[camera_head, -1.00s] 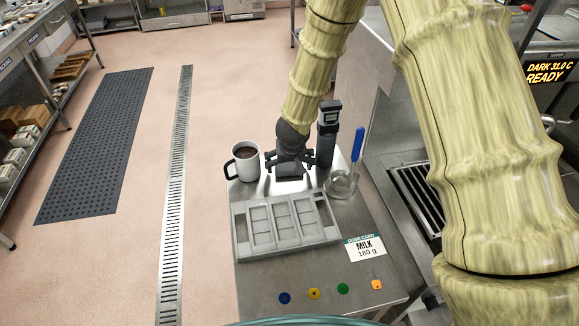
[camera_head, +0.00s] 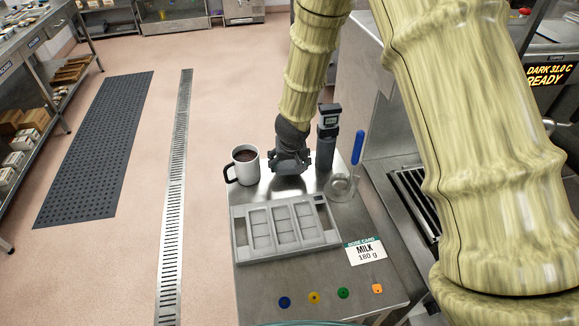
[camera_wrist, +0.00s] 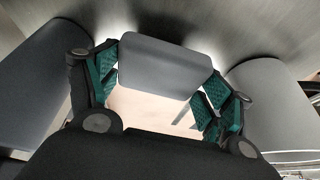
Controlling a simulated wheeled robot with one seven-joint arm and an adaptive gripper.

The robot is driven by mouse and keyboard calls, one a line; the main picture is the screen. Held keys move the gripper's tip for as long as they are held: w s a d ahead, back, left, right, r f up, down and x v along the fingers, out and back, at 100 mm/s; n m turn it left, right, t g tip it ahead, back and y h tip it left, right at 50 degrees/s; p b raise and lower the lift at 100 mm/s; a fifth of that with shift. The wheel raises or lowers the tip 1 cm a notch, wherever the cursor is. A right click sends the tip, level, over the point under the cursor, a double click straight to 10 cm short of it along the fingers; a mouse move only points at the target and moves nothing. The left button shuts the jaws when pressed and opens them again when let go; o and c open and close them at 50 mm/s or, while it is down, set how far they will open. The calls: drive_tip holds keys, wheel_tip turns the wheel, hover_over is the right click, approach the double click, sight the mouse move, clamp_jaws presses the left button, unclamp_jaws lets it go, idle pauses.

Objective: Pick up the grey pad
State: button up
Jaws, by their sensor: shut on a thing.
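The grey pad (camera_wrist: 165,66) shows in the wrist view as a flat, rounded grey block between the green-padded fingers of my gripper (camera_wrist: 160,88). My gripper is shut on it, one finger at each side. In the head view, my gripper (camera_head: 289,165) is at the back of the steel table, between the mug and the dark upright device. There the pad is mostly hidden by the fingers, and I cannot tell its height above the table.
A white mug (camera_head: 246,168) with brown drink stands close left of my gripper. A dark upright device (camera_head: 327,140) with a display stands close right. A blue-handled tool (camera_head: 357,148) is farther right. A grey mould tray (camera_head: 242,238) and a milk card (camera_head: 366,251) lie in front.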

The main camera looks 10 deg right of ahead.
drive_tip(key=shift+r, duration=0.75)
drive_tip(key=s+a+b, duration=0.1)
drive_tip(key=s, duration=0.4)
drive_tip(key=s+a+r+b, duration=0.1)
drive_tip(key=s+a+b, duration=0.1)
drive_tip(key=s, duration=0.3)
drive_tip(key=s+a+b, duration=0.1)
drive_tip(key=s+b, duration=0.1)
drive_tip(key=s, duration=0.3)
drive_tip(key=shift+s+a+r, duration=0.15)
drive_tip(key=shift+s+r, duration=0.05)
drive_tip(key=shift+s, duration=0.05)
drive_tip(key=shift+o, duration=1.3)
drive_tip(key=c, duration=0.3)
drive_tip(key=shift+c, duration=0.2)
